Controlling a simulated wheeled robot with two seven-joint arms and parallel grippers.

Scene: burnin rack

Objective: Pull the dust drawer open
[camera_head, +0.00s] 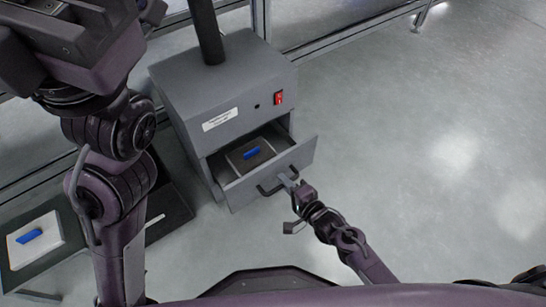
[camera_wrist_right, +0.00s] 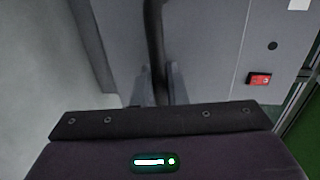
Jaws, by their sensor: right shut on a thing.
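The dust drawer (camera_head: 240,196) stands pulled out from the lower front of a grey cabinet (camera_head: 215,82). Its inside shows, with a light grey piece and a blue object (camera_head: 251,153) in it. A dark bar handle (camera_head: 266,190) is on the drawer front; in the right wrist view the handle (camera_wrist_right: 153,40) runs down between the fingers. My right gripper (camera_head: 287,181) is shut on this handle, and its fingers also show in the wrist view (camera_wrist_right: 158,85). My left arm comes in from the left, but its gripper does not show.
A red switch (camera_head: 278,98) and a white label (camera_head: 220,119) are on the cabinet front. A dark post (camera_head: 206,30) rises from its top. At the lower left, a white pad (camera_head: 50,235) bears a blue object (camera_head: 29,236). The floor to the right is clear.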

